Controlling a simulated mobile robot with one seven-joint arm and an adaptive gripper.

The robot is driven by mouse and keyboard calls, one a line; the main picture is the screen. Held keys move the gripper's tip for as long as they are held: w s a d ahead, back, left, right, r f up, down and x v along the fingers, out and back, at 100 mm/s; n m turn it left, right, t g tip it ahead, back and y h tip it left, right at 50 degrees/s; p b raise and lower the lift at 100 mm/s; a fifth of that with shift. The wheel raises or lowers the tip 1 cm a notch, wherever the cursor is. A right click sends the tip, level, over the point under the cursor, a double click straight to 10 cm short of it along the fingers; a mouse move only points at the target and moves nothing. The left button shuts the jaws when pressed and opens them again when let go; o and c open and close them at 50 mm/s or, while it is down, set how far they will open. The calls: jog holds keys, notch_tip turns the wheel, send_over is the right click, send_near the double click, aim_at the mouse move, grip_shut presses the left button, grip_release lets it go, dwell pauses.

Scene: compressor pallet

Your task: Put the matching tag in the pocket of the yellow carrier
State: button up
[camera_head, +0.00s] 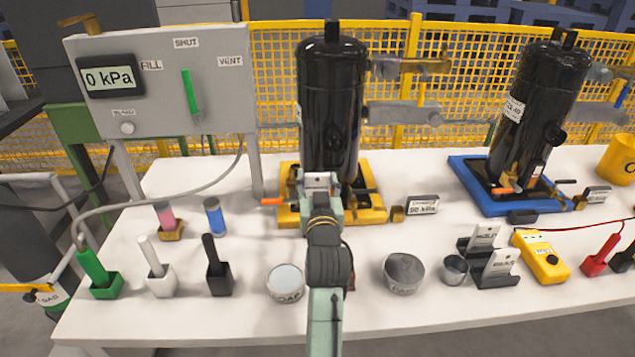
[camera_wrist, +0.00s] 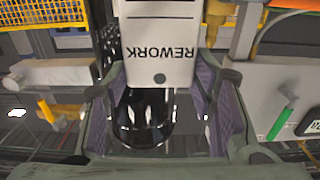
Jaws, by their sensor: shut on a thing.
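My gripper (camera_head: 320,192) is shut on a white tag (camera_head: 318,179) in front of the yellow carrier (camera_head: 290,217). In the wrist view the tag (camera_wrist: 160,65) reads REWORK, upside down, and stands between the two fingers (camera_wrist: 160,88). A black compressor (camera_head: 331,105) stands upright on the yellow carrier. The carrier's pocket cannot be made out; my gripper and arm cover the carrier's front middle. Whether the tag touches the carrier cannot be told. Two other tags (camera_head: 501,262) stand in a black rack (camera_head: 492,281) at the right.
A blue carrier (camera_head: 475,190) bears a second black compressor (camera_head: 538,110). A small sign (camera_head: 422,206) stands right of the yellow carrier. Cups, a round tin (camera_head: 286,282), bottles and a yellow meter (camera_head: 541,256) line the front. A gauge panel (camera_head: 165,85) stands back left.

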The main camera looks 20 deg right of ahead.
jog(key=shift+f+b, duration=3.5)
jog(key=shift+f, duration=1.1)
jog(key=shift+f+b, duration=0.35)
jog(key=shift+f, duration=0.05)
jog(key=o, duration=1.1)
jog(key=c, duration=0.4)
jog(key=shift+o, duration=0.2)
jog(key=shift+r, duration=0.1)
